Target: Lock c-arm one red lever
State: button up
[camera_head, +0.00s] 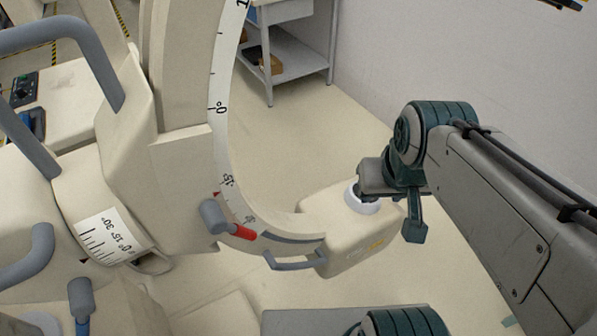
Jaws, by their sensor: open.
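The red lever (243,232) is on the side of the beige C-arm (182,165), low on its curved scale. Its red tip points down and right from a grey cylindrical knob (213,215). My gripper (390,208) is right of the lever, apart from it, in front of the C-arm's lower boxy end (345,240). It is open with nothing seen between its fingers. The wrist partly hides the fingers. A white ring (364,203) shows beside the gripper.
Grey handles (296,262) stick out from the C-arm's lower end, and more are at the left (50,35). A metal shelf cart (285,50) stands at the back by a plain wall. Pale floor (305,140) is open between the C-arm and wall.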

aim_at(215, 221)
jog(key=u, duration=0.45)
jog(key=k, duration=1.05)
jog(key=u, duration=0.05)
jog(key=i, duration=0.7)
jog(key=u, duration=0.55)
